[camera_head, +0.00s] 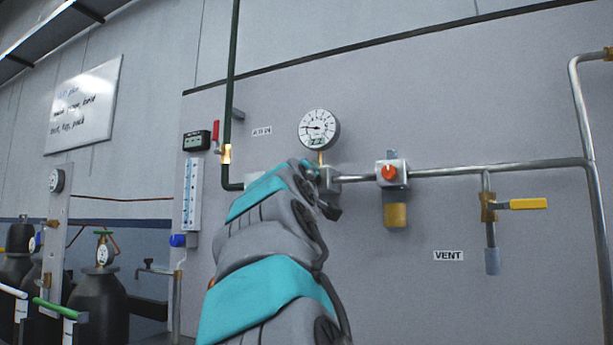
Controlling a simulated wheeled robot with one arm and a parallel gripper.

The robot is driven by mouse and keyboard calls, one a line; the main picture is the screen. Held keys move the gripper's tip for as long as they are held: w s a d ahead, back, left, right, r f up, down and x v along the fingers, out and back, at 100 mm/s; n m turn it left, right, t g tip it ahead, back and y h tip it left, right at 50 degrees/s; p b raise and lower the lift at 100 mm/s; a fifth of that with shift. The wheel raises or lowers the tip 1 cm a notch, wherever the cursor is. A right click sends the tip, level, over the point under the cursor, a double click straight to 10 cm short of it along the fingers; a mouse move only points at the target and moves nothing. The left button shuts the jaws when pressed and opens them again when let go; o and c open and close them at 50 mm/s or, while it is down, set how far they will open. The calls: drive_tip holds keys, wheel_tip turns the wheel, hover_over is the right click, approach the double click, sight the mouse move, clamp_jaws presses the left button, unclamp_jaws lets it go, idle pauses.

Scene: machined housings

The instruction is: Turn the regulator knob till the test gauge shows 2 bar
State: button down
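The round white test gauge (319,128) sits on a brass stem above a grey pipe block (329,180). Its needle points to the left; the numbers are too small to read. An orange-red knob (389,173) is on the front of a pale block to the right, above a brass bowl (395,215). I take it as the regulator knob, though no label shows. My gripper (312,172) is at the far end of my grey and teal arm, just below the gauge and left of the orange knob, apart from it. Its fingers are not clearly visible.
A red-handled valve (217,130) is on the dark green pipe. Dark cylinders (98,295) stand at lower left. My arm hides the wall left of the block.

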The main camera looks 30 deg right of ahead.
drive_tip(key=shift+a, duration=0.1)
drive_tip(key=shift+c, duration=1.2)
unclamp_jaws()
drive_tip(key=b+v, duration=0.1)
drive_tip(key=v, duration=0.6)
drive_tip(key=shift+s+a, duration=0.15)
drive_tip(key=shift+s, duration=0.15)
drive_tip(key=shift+f, duration=0.15)
